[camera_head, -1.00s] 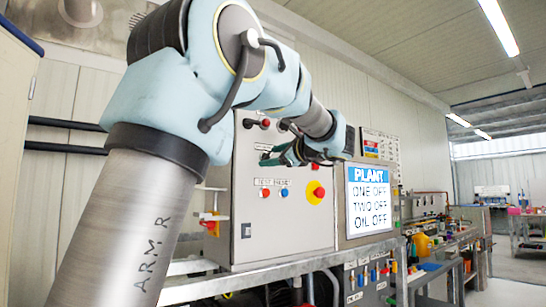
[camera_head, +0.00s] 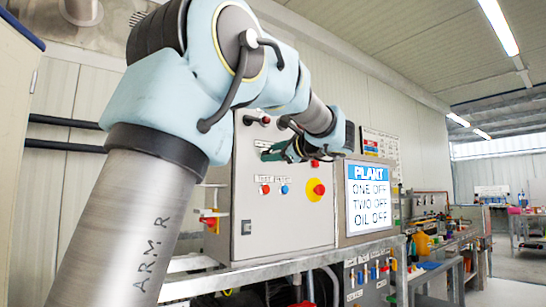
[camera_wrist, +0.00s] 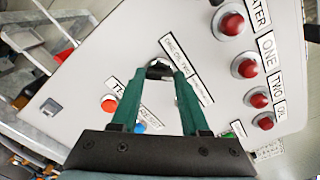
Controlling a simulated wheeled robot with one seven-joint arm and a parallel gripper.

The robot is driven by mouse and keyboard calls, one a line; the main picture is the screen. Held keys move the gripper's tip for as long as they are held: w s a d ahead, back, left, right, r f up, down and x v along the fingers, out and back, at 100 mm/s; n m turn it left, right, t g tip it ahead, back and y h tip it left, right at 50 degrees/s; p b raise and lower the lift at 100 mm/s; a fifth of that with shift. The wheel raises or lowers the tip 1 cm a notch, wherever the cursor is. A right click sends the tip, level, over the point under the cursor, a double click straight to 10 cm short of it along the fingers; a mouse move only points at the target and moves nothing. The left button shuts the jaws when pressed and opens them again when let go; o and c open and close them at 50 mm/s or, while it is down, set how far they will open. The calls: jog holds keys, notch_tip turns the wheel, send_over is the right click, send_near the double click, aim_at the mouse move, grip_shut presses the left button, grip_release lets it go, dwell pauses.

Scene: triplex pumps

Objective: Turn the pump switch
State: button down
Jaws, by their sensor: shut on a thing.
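The pump switch (camera_wrist: 158,69) is a dark knob on the light grey control panel (camera_wrist: 75,72), below a small printed label strip. My gripper (camera_wrist: 160,75) has two green fingers that close in on the knob from both sides, and it is shut on it. In the head view my gripper (camera_head: 272,152) is at the upper part of the cabinet front (camera_head: 262,215), and the switch is hidden there behind it. The display (camera_head: 368,196) reads PLANT, ONE OFF, TWO OFF, OIL OFF.
Several red lamps or buttons (camera_wrist: 258,98) run along the panel's right side in the wrist view. A red button (camera_wrist: 109,103) and a blue button (camera_wrist: 140,127) sit near the left finger. A red emergency stop (camera_head: 319,190) on yellow is below my gripper.

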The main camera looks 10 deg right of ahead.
jog(key=shift+f+n+b, duration=0.15)
jog(key=shift+n+b, duration=3.85)
jog(key=shift+b, duration=1.2)
jog(key=shift+c, duration=2)
grip_release()
jog(key=shift+s, duration=0.1)
